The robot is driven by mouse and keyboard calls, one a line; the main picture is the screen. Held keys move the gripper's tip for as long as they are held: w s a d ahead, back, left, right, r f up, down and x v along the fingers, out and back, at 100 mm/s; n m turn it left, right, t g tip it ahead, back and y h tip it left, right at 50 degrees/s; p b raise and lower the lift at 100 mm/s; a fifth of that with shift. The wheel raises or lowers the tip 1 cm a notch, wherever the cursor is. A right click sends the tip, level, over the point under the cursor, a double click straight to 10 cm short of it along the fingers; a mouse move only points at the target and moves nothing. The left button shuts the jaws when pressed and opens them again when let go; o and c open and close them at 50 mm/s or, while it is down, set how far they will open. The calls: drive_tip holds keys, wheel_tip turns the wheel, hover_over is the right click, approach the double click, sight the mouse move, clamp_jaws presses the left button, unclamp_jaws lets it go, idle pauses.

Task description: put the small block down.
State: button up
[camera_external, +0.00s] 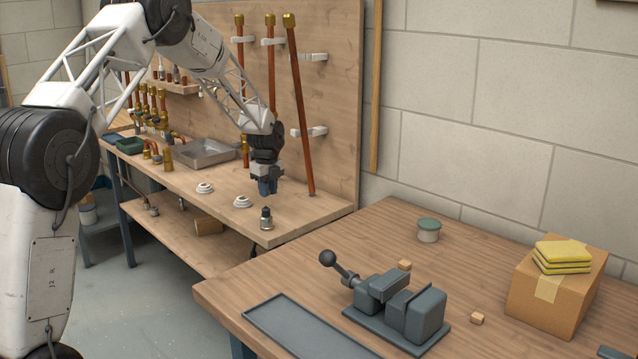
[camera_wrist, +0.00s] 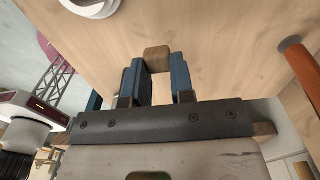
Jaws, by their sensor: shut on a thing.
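My gripper (camera_external: 268,187) points down above the pegboard workbench (camera_external: 310,208), near its front edge. In the wrist view, its two blue fingers (camera_wrist: 160,75) are shut on a small wooden block (camera_wrist: 158,58), held at the fingertips. The held block cannot be made out in the outside view. Bare bench wood shows behind it in the wrist view; the gap beneath is hard to judge. Two similar wooden blocks lie on the nearer table, one behind the vise (camera_external: 404,265) and one to its right (camera_external: 477,318).
A dark-topped metal fitting (camera_external: 266,220) stands near the bench edge below my gripper. White rings (camera_external: 242,202) lie to the left. A leaning copper pipe (camera_external: 300,110) is close on the right. The nearer table holds a vise (camera_external: 385,300), grey tray (camera_external: 300,325) and cardboard box (camera_external: 555,295).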

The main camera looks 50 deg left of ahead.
idle(0.3)
drive_tip(key=shift+f, duration=1.75)
drive_tip(key=shift+f, duration=0.1)
drive_tip(key=o, duration=0.9)
wheel_tip(320, 180, up, 12)
drive_tip(key=shift+r, duration=0.1)
